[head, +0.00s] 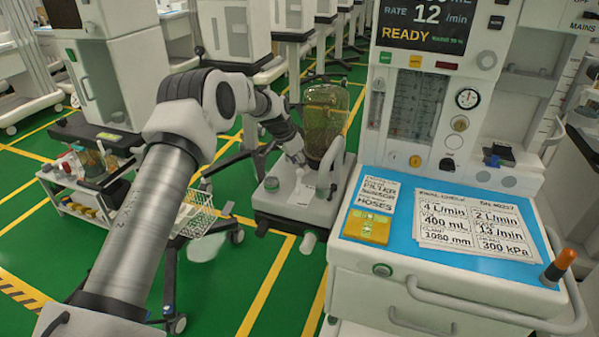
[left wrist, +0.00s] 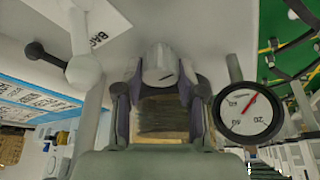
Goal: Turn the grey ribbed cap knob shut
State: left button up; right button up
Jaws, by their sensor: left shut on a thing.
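The grey cap knob (left wrist: 158,62) shows in the left wrist view with a dark mark on its face. It stands out from a pale surface, and its ribs are too blurred to make out. My left gripper (left wrist: 158,80) has its two purple-grey fingers on either side of the knob and is shut on it. In the head view my left gripper (head: 298,158) reaches down at the white absorber unit (head: 290,205), beside the clear canister. The knob cannot be made out there, behind the gripper. My right gripper is in neither view.
A round gauge (left wrist: 248,113) with a red needle sits close to the right of the gripper. A pale lever with a dark ball end (left wrist: 35,50) and a BAG label (left wrist: 105,30) are left of it. The tall canister (head: 325,120) stands right beside the gripper.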

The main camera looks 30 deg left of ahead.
pick_arm(q)
jog(key=shift+s+f+m+g+b, duration=0.1)
jog(key=shift+f+m+g+b, duration=0.25)
jog(key=shift+m, duration=0.25)
jog(key=shift+r+h, duration=0.1)
jog(key=shift+h, duration=0.2)
jog(key=o, duration=0.9)
jog(key=shift+c, duration=0.2)
jog(key=shift+o, duration=1.3)
jog(key=shift+r, duration=0.1)
jog(key=v, duration=1.1)
jog(key=shift+r, duration=0.35)
